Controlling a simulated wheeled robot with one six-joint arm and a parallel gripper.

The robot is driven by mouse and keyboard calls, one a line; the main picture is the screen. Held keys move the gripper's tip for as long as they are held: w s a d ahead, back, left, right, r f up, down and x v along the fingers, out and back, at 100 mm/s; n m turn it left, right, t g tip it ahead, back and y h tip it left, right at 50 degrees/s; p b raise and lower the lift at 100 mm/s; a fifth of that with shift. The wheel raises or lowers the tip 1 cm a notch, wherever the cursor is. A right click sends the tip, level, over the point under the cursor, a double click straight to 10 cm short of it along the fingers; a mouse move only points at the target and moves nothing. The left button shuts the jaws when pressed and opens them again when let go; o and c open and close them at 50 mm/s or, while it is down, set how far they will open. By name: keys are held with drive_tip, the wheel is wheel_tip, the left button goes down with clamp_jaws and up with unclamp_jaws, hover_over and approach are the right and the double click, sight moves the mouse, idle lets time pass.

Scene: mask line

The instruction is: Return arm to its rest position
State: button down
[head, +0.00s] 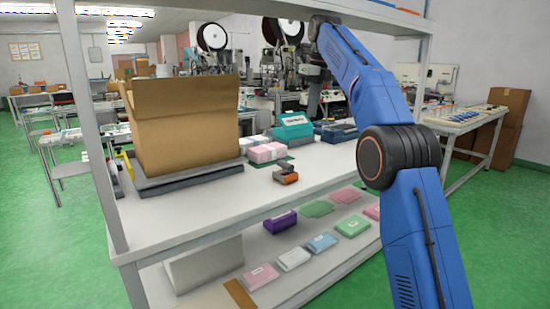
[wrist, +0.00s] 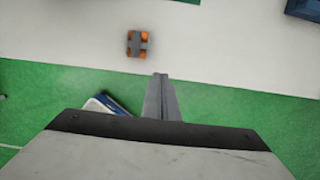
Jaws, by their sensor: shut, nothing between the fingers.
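My blue arm (head: 400,215) rises from the lower right of the head view, bends at a dark round joint, and reaches up over the white workbench (head: 215,205). Its far end turns downward near the back of the bench. My gripper (wrist: 161,77) shows in the wrist view as two grey fingers pressed together with nothing between them. In the head view the gripper is small and hard to make out against the machines. A small orange and grey object (wrist: 138,44) lies on the bench apart from my fingers; it also shows in the head view (head: 287,174).
A large cardboard box (head: 185,125) stands on a dark grey base at the bench's left. Pink packs (head: 267,152) and a teal box (head: 293,127) sit toward the back. Coloured packs lie on the lower shelf (head: 215,285). White posts and a top rail frame the bench.

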drive_tip(key=s+d+f+n+t, duration=0.15)
drive_tip(key=s+d+n, duration=0.3)
drive_tip(key=s, duration=0.55)
drive_tip(key=s+d+f+n, duration=0.25)
drive_tip(key=s+n, duration=0.35)
drive_tip(key=s, duration=0.3)
drive_tip(key=s+d+f+n+t, duration=0.1)
drive_tip(key=s+d+n, duration=0.35)
drive_tip(key=s, duration=0.55)
drive_tip(key=s+d+f+n, duration=0.2)
drive_tip(key=s+f+n, duration=0.5)
drive_tip(key=s+f, duration=0.6)
drive_tip(key=s+d+f+n+h, duration=0.1)
drive_tip(key=s+f+n, duration=0.5)
drive_tip(key=s+f, duration=0.7)
drive_tip(key=shift+s+d+f+n+t, duration=0.3)
drive_tip(key=shift+d+n+t, duration=0.15)
drive_tip(key=shift+d, duration=0.3)
